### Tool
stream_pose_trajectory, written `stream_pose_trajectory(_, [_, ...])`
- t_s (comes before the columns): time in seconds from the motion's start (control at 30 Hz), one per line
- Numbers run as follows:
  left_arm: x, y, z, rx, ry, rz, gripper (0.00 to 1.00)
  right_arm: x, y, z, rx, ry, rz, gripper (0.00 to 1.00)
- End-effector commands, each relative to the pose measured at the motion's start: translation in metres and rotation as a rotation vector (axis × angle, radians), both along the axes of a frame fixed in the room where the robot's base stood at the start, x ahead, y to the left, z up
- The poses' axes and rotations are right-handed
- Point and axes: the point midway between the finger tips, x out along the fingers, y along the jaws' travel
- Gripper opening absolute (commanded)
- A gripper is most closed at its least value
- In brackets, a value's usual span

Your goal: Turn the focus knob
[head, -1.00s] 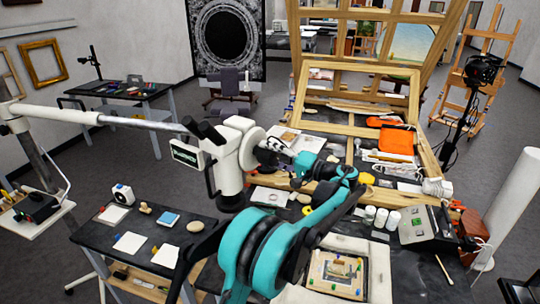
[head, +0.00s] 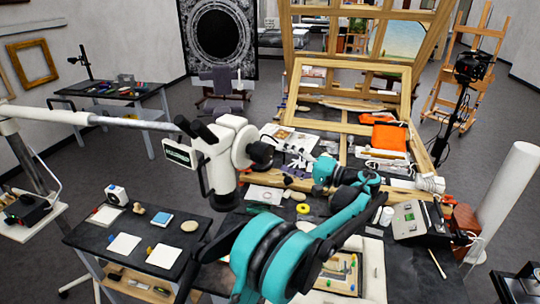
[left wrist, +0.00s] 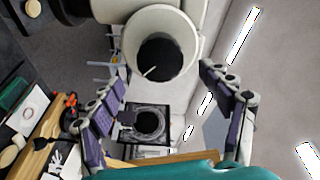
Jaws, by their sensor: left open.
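The white microscope (head: 226,190) hangs on a long boom left of the middle in the head view. A white disc (head: 246,147) on its right side carries the black focus knob (head: 262,154). In the left wrist view the knob (left wrist: 160,60) seems to be the dark round inside a white ring, above the line between my fingers. My left gripper (head: 299,157) is to the right of the knob, pointing at it, apart from it. Its two purple-padded fingers are spread wide with nothing between them in the left wrist view (left wrist: 165,105). My right gripper is not in view.
The workbench below holds a wooden frame (head: 405,95), an orange cloth (head: 390,138), white jars (head: 386,216) and a grey box (head: 416,222). A dark side table (head: 90,236) with cards stands at left. The microscope's boom (head: 140,122) crosses at left.

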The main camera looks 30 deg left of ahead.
Motion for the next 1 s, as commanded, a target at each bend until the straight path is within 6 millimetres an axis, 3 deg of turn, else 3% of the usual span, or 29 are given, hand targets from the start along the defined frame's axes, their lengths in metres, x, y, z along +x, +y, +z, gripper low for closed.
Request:
stream_pose_trajectory(0.1, [0.0,-0.022,0.0,0.0,0.0,-0.002,0.78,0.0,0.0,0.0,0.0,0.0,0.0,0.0])
stream_pose_trajectory(0.3, [-0.001,-0.039,-0.001,0.0,0.0,0.0,0.78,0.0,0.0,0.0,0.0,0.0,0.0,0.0])
stream_pose_trajectory(1.0, [-0.001,-0.04,0.0,0.0,0.0,0.001,0.78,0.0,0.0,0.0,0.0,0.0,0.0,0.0])
